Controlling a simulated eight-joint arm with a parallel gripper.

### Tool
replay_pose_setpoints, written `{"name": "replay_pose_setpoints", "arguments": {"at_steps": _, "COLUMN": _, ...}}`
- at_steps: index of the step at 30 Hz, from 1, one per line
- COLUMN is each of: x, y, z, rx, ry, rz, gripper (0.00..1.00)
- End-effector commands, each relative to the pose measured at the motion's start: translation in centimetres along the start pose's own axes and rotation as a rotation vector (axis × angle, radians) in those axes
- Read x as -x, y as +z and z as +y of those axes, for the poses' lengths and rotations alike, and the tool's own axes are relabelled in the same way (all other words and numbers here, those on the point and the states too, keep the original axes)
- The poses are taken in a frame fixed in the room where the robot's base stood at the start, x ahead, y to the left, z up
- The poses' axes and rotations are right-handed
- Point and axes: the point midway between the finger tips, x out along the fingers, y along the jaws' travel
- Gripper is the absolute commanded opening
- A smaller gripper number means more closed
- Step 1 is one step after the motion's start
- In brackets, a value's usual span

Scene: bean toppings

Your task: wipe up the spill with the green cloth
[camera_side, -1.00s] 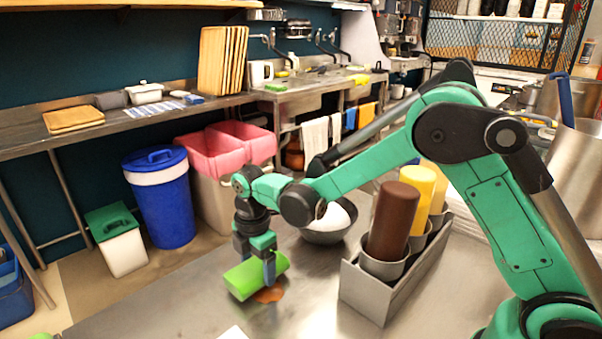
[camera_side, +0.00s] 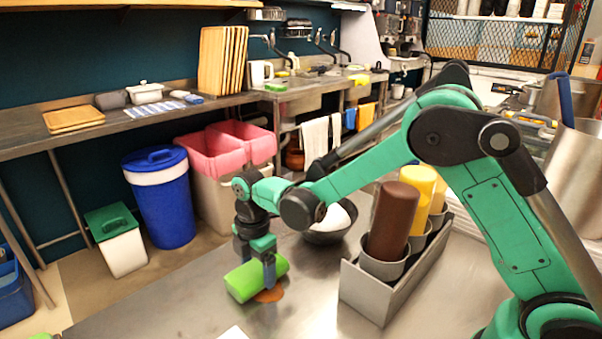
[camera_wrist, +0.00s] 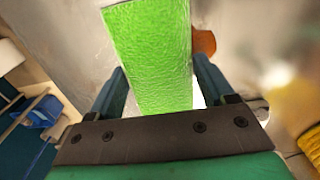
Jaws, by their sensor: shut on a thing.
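The green cloth (camera_side: 254,277) is a thick, bright green block low over the steel table. My gripper (camera_side: 255,272) points down and is shut on it. In the wrist view the cloth (camera_wrist: 150,55) lies between the two fingers of my gripper (camera_wrist: 158,90). The spill (camera_side: 269,295) is a small brown-orange patch on the table, at the cloth's right front edge and partly hidden by cloth and finger. In the wrist view the spill (camera_wrist: 204,42) shows just right of the cloth. I cannot tell whether the cloth touches the table.
A metal holder (camera_side: 372,292) with a brown bottle (camera_side: 393,220) and a yellow bottle (camera_side: 421,200) stands right of the cloth. A metal bowl (camera_side: 328,234) with white contents stands behind. A white item (camera_side: 234,333) lies at the front edge. The table left of the cloth is clear.

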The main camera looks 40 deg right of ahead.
Motion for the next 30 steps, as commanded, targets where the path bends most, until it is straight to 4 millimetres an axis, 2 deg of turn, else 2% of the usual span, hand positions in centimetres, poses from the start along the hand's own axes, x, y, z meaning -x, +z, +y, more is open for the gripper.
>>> {"name": "replay_pose_setpoints", "arguments": {"at_steps": 14, "x": -0.4, "y": 0.0, "z": -0.2, "rx": 0.000, "ry": 0.000, "rz": 0.000, "gripper": 0.29}}
{"name": "replay_pose_setpoints", "arguments": {"at_steps": 30, "x": -0.4, "y": 0.0, "z": -4.2, "rx": 0.000, "ry": 0.000, "rz": 0.000, "gripper": 0.29}}
